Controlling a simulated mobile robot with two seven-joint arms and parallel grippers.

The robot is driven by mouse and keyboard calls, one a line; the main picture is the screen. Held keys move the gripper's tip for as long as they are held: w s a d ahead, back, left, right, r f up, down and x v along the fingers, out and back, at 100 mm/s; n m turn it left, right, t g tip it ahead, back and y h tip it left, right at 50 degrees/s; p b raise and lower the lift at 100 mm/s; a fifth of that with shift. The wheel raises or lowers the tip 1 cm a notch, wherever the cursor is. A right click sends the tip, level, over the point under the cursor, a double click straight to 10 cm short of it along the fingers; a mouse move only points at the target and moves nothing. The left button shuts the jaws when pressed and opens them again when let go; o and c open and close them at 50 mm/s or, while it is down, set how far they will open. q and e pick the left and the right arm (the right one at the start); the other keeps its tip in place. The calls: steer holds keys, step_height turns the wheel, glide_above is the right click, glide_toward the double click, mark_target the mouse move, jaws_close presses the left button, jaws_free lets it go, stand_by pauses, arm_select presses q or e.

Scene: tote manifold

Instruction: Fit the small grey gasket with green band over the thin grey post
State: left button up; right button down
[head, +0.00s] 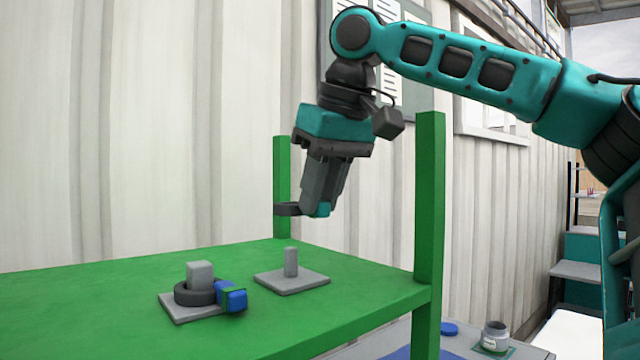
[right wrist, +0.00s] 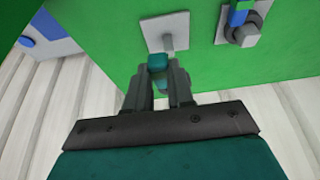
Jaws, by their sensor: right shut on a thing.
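The thin grey post (head: 291,262) stands upright on a square grey plate (head: 314,281) on the green table. It also shows in the right wrist view (right wrist: 168,43), with nothing around it. My right gripper (head: 322,203) points down, above the post and a little to its right. It is shut on the teal-green block (head: 322,210) of a small dark grey gasket (head: 287,209), which juts out left, above the post and apart from it. In the right wrist view the block (right wrist: 157,61) sits between the fingertips; I cannot make out the ring there. My left gripper is not in view.
A thicker grey post (head: 200,272) on another plate stands left, with a dark ring (head: 193,294) around it bearing a blue block with a green band (head: 232,297). Green table (head: 90,300) uprights rise behind and at right (head: 429,200). The table's left side is clear.

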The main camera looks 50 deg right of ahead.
steer(key=shift+f, duration=1.75)
steer(key=shift+f+b, duration=0.45)
steer(key=shift+f, duration=1.4)
steer(key=shift+f+b, duration=0.45)
steer(key=shift+f, duration=0.2)
steer(key=c, duration=0.9)
jaws_free()
